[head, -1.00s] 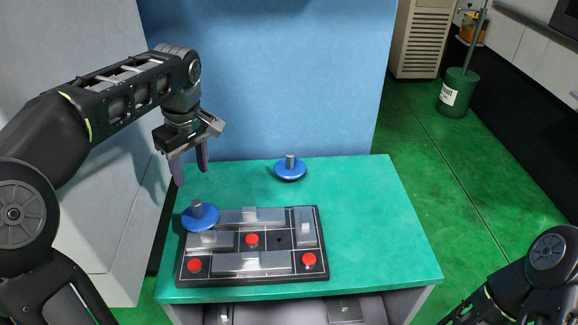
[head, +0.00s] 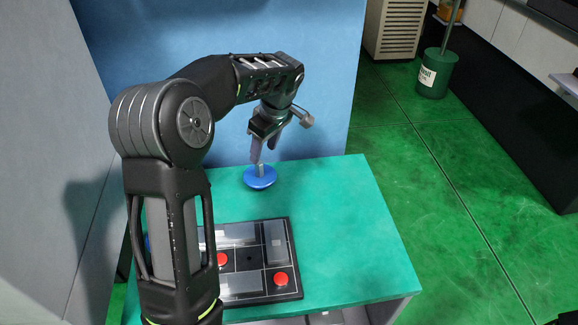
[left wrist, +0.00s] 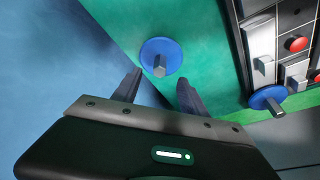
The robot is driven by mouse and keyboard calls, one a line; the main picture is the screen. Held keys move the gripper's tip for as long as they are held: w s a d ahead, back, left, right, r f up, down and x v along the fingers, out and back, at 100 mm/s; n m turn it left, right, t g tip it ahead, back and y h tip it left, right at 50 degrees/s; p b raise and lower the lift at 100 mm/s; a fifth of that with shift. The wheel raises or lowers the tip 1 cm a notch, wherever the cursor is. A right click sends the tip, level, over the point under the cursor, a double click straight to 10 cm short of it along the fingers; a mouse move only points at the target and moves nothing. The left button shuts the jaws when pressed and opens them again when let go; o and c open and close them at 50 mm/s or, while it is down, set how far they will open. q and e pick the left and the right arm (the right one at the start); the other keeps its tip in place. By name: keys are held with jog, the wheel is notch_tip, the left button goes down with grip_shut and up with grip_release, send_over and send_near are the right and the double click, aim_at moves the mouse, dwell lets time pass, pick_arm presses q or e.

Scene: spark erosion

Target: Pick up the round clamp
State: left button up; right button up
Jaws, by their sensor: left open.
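A round clamp, a blue disc with an upright grey stem, stands on the green table (head: 350,220) near its back edge. It shows in the head view (head: 260,182) and in the left wrist view (left wrist: 165,52). My left gripper (head: 264,158) is open and empty, with its fingers pointing down around or just above the stem; the exact gap is hard to tell. In the left wrist view the clamp lies just beyond the open fingertips (left wrist: 158,82). A second blue round clamp (left wrist: 268,98) sits at the board's corner; my left arm mostly hides it in the head view.
A black board (head: 293,262) with grey blocks and red round pieces (head: 280,279) lies at the table's front. The table's right side is clear. A blue wall (head: 330,100) rises close behind the table.

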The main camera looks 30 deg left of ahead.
aim_at(259, 165)
pick_arm(q)
jog(key=shift+s+a, duration=0.1)
jog(key=shift+s, duration=0.05)
jog(key=shift+x, duration=1.3)
jog(key=shift+a+f+p, duration=0.2)
jog(key=shift+f+p, duration=0.25)
jog(key=shift+p, duration=0.2)
jog(key=p+x, duration=0.1)
jog(key=x, duration=0.2)
jog(key=shift+a+f, duration=0.15)
jog(key=shift+f, duration=0.4)
